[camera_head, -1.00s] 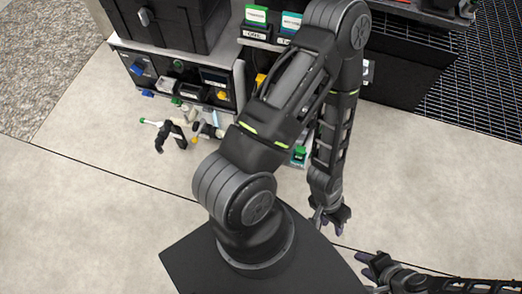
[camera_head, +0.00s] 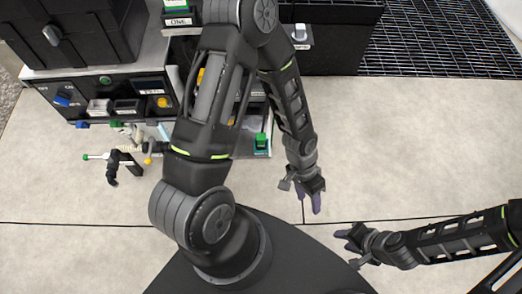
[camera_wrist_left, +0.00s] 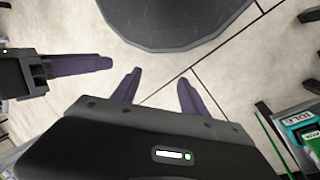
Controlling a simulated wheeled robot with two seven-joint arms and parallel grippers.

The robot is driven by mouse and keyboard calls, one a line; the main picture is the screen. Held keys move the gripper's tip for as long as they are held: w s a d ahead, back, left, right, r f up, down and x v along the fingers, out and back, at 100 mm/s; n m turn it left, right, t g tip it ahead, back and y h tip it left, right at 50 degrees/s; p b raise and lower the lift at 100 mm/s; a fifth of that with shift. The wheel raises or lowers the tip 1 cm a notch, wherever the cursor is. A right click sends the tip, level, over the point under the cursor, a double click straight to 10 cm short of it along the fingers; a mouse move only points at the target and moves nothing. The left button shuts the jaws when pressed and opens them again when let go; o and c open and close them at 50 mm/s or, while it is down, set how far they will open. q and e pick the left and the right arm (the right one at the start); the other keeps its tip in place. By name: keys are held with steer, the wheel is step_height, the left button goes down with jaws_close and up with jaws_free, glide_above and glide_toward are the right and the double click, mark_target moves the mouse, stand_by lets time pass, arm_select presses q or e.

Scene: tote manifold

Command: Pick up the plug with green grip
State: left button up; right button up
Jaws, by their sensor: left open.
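Several green parts show in the head view, too small to tell which is the plug's grip. A small green tip (camera_head: 87,157) sits on a white rod at a black clamp-like piece on the floor at left. A green-topped block (camera_head: 261,140) is right of my left arm, and a green piece (camera_head: 116,124) is at the shelf's lower edge. My left gripper (camera_head: 314,199) is open and empty above bare floor, apart from all of these; its spread purple fingers show in the left wrist view (camera_wrist_left: 158,92). My right gripper (camera_head: 345,238) is lower right, its fingers unclear.
A shelf unit (camera_head: 62,88) with coloured fittings and a black case (camera_head: 75,35) on top stands upper left. My left arm hides part of it. A dark grating (camera_head: 440,40) is at the upper right. The pale floor (camera_head: 400,150) at right is clear.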

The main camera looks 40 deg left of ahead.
arm_select(q)
steer(key=w+a+f+m+g+y+b, duration=0.1)
steer(key=w+a+f+m+y+b, duration=0.2)
steer(key=w+a+f+m+b, duration=0.25)
steer(key=m+y+b, duration=0.2)
steer(key=y+b, duration=0.5)
steer(key=b, duration=0.3)
glide_toward(263, 140)
step_height(263, 140, down, 3)
steer(key=a, duration=0.1)
steer(key=shift+w+a+f, duration=0.15)
steer(key=shift+f, duration=0.05)
arm_select(e)
step_height(263, 140, down, 19)
steer(key=d, duration=0.1)
steer(key=shift+w, duration=0.45)
steer(key=shift+r, duration=0.1)
arm_select(q)
steer(key=shift+b+x, duration=0.55)
steer(key=shift+x, duration=0.8)
arm_select(e)
steer(key=shift+w+d+f, duration=0.1)
steer(key=shift+f, duration=0.35)
